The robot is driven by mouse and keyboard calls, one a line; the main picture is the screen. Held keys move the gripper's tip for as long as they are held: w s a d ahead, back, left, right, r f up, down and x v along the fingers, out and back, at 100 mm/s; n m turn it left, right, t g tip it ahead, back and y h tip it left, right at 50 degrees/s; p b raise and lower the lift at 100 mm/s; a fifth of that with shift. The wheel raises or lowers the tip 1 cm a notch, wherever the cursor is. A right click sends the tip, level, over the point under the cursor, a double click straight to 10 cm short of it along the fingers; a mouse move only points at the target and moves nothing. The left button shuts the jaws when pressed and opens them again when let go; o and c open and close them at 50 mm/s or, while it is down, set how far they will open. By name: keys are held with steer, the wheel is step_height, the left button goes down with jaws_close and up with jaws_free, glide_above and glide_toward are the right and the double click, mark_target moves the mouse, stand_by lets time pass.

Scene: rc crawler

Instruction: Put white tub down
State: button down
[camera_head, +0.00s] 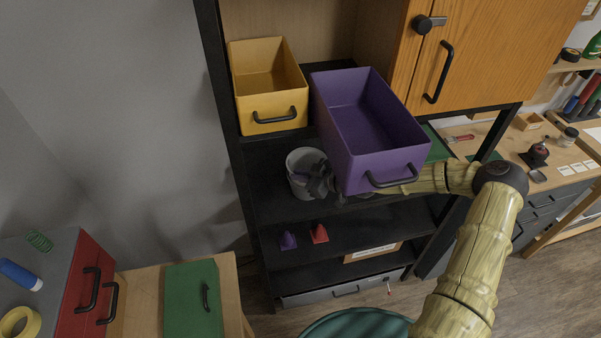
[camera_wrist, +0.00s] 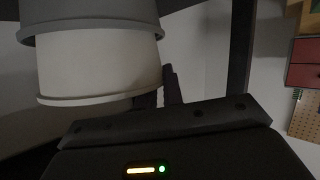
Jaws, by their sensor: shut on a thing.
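The white tub (camera_head: 303,160) is at the middle shelf of the black rack in the head view, upright with its open top facing up. My gripper (camera_head: 322,182) is shut at the tub's right side. In the wrist view the white tub (camera_wrist: 95,68) fills the upper left, next to my gripper's fingers (camera_wrist: 160,92). A grey rimmed tub-like piece (camera_wrist: 90,14) adjoins it there; they look stacked or nested. The contact between fingers and wall is dark, and I cannot tell whether the tub's weight rests on anything.
A purple bin (camera_head: 372,150) juts out above my forearm and hides part of it. A yellow bin (camera_head: 270,95) stands beside it. Purple (camera_head: 287,240) and red (camera_head: 319,233) cones stand on the shelf below. The black shelf (camera_head: 265,175) is bare left of the tub.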

steer(key=shift+f, duration=0.1)
steer(key=shift+f+b, duration=0.2)
steer(key=shift+b, duration=0.1)
steer(key=c, duration=1.5)
jaws_free()
steer(key=shift+r, duration=0.1)
steer(key=shift+r+p, duration=0.15)
steer(key=shift+p, duration=0.15)
steer(key=shift+s+d+b, duration=0.1)
steer(key=shift+d+b, duration=0.2)
steer(key=b+v, duration=0.3)
steer(key=v, duration=0.8)
steer(key=shift+s+r+b, duration=0.15)
steer(key=shift+r+b, duration=0.05)
steer(key=shift+b, duration=0.1)
steer(key=shift+s+f, duration=0.1)
